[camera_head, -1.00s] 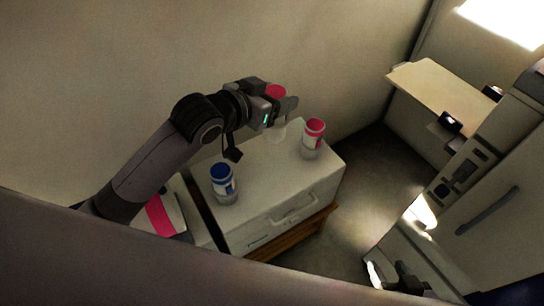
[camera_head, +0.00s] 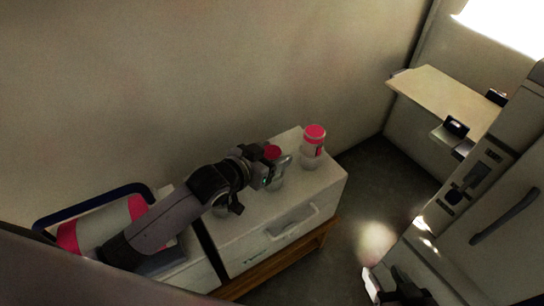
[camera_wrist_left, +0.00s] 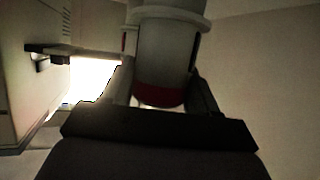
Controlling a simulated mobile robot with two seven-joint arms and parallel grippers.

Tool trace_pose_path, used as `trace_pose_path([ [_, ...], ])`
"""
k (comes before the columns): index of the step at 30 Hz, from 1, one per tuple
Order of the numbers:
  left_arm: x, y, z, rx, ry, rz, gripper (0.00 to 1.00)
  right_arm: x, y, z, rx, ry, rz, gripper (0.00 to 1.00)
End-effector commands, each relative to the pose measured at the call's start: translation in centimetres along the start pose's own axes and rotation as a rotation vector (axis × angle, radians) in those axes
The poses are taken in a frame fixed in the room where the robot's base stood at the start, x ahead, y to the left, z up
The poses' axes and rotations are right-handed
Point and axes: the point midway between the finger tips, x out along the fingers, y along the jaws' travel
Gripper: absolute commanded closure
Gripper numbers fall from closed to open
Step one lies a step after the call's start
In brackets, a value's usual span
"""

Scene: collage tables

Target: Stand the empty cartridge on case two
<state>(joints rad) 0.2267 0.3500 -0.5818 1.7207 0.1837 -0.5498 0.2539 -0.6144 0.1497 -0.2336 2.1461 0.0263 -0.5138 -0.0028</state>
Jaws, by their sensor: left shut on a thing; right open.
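My left gripper (camera_head: 280,161) is shut on a red-topped cartridge (camera_head: 272,152). It holds the cartridge upright over the white case (camera_head: 285,222), low near its top; I cannot tell if they touch. In the left wrist view the cartridge (camera_wrist_left: 165,55) fills the space between the fingers, with a pale flange and a dark red band. Another red-topped cartridge (camera_head: 314,148) stands on the case to the right of the gripper. No label shows which case is number two. My right gripper (camera_head: 405,288) is dark and low at the right, away from the case.
The case rests on a wooden stand (camera_head: 270,269). A white and pink object (camera_head: 88,230) with a dark blue frame lies left, beside my arm. A wooden shelf (camera_head: 440,92) is at the right. The case's front right top is bare.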

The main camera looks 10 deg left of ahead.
Motion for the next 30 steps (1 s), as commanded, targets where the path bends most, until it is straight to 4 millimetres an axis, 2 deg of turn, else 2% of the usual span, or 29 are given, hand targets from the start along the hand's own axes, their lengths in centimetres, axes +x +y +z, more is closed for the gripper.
trace_pose_path([
  [8,0.1,0.0,0.0,0.000,0.002,0.000,0.77,0.0,-0.2,-0.2,0.000,0.004,-0.004,0.47],
  [9,0.1,0.0,0.2,-0.001,0.000,0.000,0.38,0.0,-0.2,-0.2,-0.001,0.004,-0.004,0.47],
  [11,0.1,0.0,0.1,0.000,0.000,0.000,0.18,0.0,-0.2,-0.2,-0.001,0.004,-0.004,0.47],
  [12,0.1,0.0,0.1,0.000,0.000,0.000,0.16,0.0,-0.2,-0.2,-0.001,0.004,-0.004,0.47],
  [23,-0.3,0.0,-0.2,0.000,0.000,0.000,0.16,-0.1,0.2,0.0,-0.006,-0.001,0.003,0.47],
  [26,-1.3,0.0,-0.2,-0.002,-0.001,-0.001,0.16,-0.2,0.4,-0.2,-0.004,-0.003,0.006,0.47],
  [30,-3.7,0.0,-0.3,-0.001,-0.003,0.000,0.16,-0.5,0.8,-0.6,0.004,-0.005,0.014,0.47],
])
